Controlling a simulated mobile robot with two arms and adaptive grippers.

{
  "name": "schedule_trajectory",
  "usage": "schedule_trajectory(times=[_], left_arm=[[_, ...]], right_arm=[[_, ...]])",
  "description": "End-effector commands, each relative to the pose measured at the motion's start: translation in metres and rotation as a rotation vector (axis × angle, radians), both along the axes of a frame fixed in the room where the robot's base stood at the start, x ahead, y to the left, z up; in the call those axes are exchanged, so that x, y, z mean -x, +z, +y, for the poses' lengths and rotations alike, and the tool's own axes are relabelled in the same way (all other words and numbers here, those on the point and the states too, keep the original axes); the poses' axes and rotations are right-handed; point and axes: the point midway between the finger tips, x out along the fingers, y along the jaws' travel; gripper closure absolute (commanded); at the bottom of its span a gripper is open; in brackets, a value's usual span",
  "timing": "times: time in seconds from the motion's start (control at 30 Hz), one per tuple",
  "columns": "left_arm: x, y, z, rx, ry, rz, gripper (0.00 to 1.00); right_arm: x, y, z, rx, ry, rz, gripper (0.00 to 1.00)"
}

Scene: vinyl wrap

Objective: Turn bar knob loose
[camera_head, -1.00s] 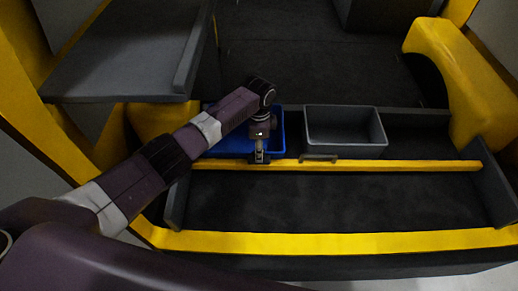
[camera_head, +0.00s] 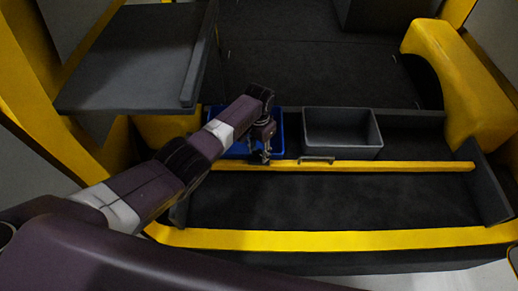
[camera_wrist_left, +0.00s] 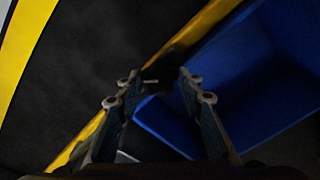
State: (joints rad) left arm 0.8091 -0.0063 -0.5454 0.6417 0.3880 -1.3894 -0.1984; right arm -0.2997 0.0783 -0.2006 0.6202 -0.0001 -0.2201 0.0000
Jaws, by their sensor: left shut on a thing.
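My left gripper (camera_head: 261,158) is at the left part of the yellow rail (camera_head: 400,166), in front of the blue bin (camera_head: 238,151). In the left wrist view its two fingers (camera_wrist_left: 160,92) stand apart with a small dark part between them, at the rail beside the blue bin. The gripper is shut on this part, which I take to be the bar knob; the fingers and shadow hide most of it. A light pin-like tip shows between the fingers. A second, grey bar handle (camera_head: 316,159) sits on the rail to the right, untouched.
A grey bin (camera_head: 342,134) stands behind the rail, right of the blue bin. A dark trough (camera_head: 340,200) lies in front, bounded by a yellow front edge (camera_head: 340,241). A grey shelf panel (camera_head: 140,60) overhangs at the upper left.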

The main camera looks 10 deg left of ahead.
Motion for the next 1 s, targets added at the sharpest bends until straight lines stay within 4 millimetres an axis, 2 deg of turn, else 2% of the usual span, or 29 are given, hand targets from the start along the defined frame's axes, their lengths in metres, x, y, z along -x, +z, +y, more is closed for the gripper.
schedule_trajectory(times=[0.4, 1.0], left_arm=[[-0.001, 0.002, -0.001, 0.001, 0.394, -0.001, 0.90], [-0.001, 0.002, -0.001, 0.002, 0.952, -0.001, 0.90]], right_arm=[[0.000, 0.015, -0.001, 0.001, 0.000, 0.001, 0.60], [0.000, 0.025, -0.002, 0.003, 0.000, 0.000, 0.60]])
